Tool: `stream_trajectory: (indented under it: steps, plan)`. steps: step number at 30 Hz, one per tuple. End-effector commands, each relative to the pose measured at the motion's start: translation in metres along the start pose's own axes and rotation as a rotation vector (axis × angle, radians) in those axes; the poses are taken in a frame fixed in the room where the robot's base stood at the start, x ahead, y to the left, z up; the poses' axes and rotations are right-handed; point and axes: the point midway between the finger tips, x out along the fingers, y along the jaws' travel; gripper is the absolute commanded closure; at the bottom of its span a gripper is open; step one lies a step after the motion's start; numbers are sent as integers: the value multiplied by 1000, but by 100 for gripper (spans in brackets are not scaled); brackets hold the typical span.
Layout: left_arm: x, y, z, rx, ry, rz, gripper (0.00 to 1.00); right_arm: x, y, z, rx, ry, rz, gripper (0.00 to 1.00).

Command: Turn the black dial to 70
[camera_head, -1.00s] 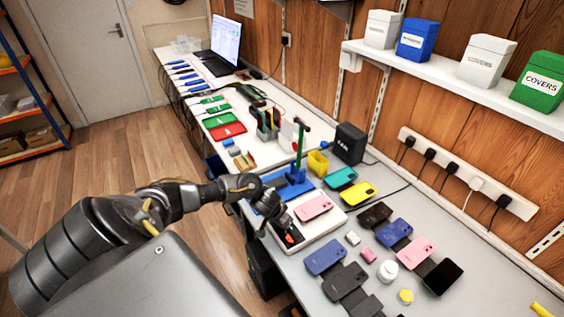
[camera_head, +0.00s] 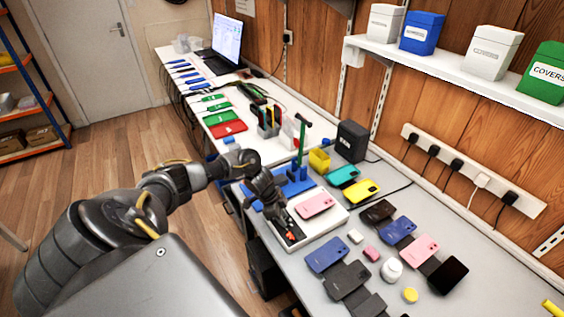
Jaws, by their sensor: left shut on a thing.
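The white device (camera_head: 330,220) lies on the grey bench with a pink phone (camera_head: 315,206) on top. Its dark panel (camera_head: 293,241), with an orange-red part (camera_head: 291,235), faces the bench's near left edge. My left gripper (camera_head: 281,220) points down at the far end of this panel. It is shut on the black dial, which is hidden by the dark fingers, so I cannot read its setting. My right gripper is not in view.
A blue press with a green lever (camera_head: 302,140) stands just behind the device. Several phones lie to the right, with a white jar (camera_head: 392,270) and a yellow lid (camera_head: 410,295) among them. A black box (camera_head: 351,141) stands at the back.

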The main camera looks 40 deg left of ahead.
Motion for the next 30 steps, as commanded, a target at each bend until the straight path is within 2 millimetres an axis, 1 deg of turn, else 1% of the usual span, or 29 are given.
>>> stream_trajectory:
  steps: [1, 3, 12, 18, 30]
  plan:
    - [3, -2, 3, 31, -5, 11, 98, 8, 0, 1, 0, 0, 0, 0]
    - [3, -2, 3, 78, -5, 31, 98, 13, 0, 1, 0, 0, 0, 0]
    - [2, -3, 2, 223, -5, 92, 98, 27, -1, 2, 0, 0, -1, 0]
    - [1, -3, 2, 266, -6, 110, 98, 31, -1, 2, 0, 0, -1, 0]
    - [0, -3, 2, 278, -6, 114, 98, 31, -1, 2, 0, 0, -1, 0]
